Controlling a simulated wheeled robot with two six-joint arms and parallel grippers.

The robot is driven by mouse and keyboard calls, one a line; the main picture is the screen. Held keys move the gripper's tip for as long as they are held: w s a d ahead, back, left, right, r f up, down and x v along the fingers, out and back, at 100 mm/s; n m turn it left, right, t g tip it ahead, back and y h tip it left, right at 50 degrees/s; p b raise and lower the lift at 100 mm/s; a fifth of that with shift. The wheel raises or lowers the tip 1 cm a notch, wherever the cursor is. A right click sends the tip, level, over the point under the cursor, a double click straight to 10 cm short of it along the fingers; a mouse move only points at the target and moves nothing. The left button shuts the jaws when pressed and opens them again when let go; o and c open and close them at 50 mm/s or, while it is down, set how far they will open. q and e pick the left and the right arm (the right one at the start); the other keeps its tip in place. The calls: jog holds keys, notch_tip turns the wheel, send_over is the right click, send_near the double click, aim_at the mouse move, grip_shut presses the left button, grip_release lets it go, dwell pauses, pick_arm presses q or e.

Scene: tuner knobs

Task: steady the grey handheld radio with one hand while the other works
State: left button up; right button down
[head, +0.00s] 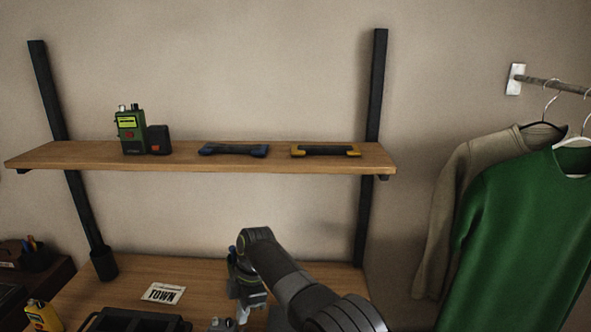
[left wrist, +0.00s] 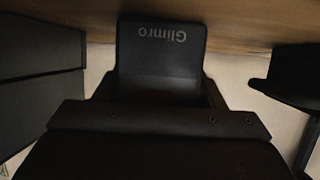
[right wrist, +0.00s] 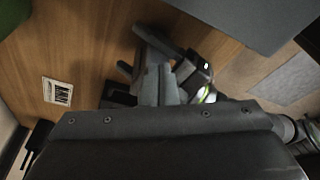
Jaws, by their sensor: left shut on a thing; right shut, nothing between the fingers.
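The grey handheld radio appears in the right wrist view as a grey body (right wrist: 196,76) with a small lit green patch, partly hidden. In the left wrist view a dark panel marked "Glimro" (left wrist: 160,50) fills the space ahead of my left gripper (left wrist: 160,92); I take it to be the radio, and the gripper is shut on it. Its fingertips are hard to make out. My right gripper (head: 250,296) points down over the desk, shut and empty, close beside the radio. In the head view the arm and gripper hide most of the radio.
A wooden shelf (head: 60,156) above holds a green radio (head: 130,132), a black device (head: 159,140), a blue-ended handle (head: 234,150) and a yellow-ended one (head: 325,151). A yellow device (head: 43,315) stands at left.

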jog(key=a+v, duration=0.1)
jog(key=v, duration=0.4)
jog(key=shift+s+r, duration=0.3)
jog(key=shift+r, duration=0.25)
jog(key=shift+d, duration=0.15)
jog(key=d+x, duration=0.1)
jog(key=x, duration=0.5)
jog(key=shift+w+a, duration=0.25)
jog(key=shift+a, duration=0.05)
jog(key=shift+f, duration=0.1)
jog(key=shift+d, duration=0.1)
